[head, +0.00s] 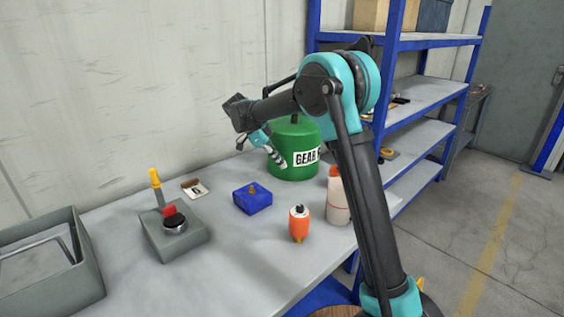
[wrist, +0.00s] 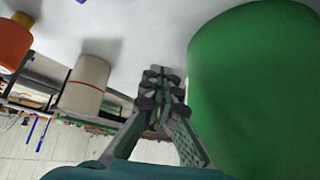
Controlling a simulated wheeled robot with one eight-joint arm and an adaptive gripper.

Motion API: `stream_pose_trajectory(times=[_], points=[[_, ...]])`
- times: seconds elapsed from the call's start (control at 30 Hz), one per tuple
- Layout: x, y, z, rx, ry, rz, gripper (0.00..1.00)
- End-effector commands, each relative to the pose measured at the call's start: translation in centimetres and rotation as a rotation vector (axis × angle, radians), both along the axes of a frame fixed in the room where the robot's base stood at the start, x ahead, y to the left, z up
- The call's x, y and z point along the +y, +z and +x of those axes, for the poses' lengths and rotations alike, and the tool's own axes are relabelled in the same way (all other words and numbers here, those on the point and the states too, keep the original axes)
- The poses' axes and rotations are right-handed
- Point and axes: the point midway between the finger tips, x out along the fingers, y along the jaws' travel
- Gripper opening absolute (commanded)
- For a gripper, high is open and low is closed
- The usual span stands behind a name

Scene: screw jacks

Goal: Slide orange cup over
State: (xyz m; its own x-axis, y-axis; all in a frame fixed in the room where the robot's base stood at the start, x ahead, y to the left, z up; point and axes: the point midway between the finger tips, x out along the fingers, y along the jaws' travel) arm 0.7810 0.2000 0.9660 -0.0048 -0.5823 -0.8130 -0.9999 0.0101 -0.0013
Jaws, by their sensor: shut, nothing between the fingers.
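The orange cup (head: 299,226) stands upright on the table near its front right edge, with a white band and a dark knob on top. In the wrist view it shows partly, cut off at the left edge (wrist: 12,45). My gripper (head: 280,164) is in front of the green "GEAR" canister (head: 300,135), away from the cup. In the wrist view its fingers (wrist: 162,78) are together and empty, beside the large green canister (wrist: 255,90). I cannot tell whether they touch it.
A white bottle (head: 338,205) with an orange top stands right of the cup. A blue block (head: 252,199), a grey box with a red button (head: 173,238), a small card (head: 195,189) and a grey bin (head: 50,275) are leftward. Blue-framed shelves (head: 425,100) stand behind.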

Motion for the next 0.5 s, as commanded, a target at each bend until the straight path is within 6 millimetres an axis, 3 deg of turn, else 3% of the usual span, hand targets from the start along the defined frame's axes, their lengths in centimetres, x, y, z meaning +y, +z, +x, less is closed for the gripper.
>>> stream_pose_trajectory(times=[0.5], points=[[-10.5, 0.0, -0.2, 0.000, -0.003, 0.000, 0.00]])
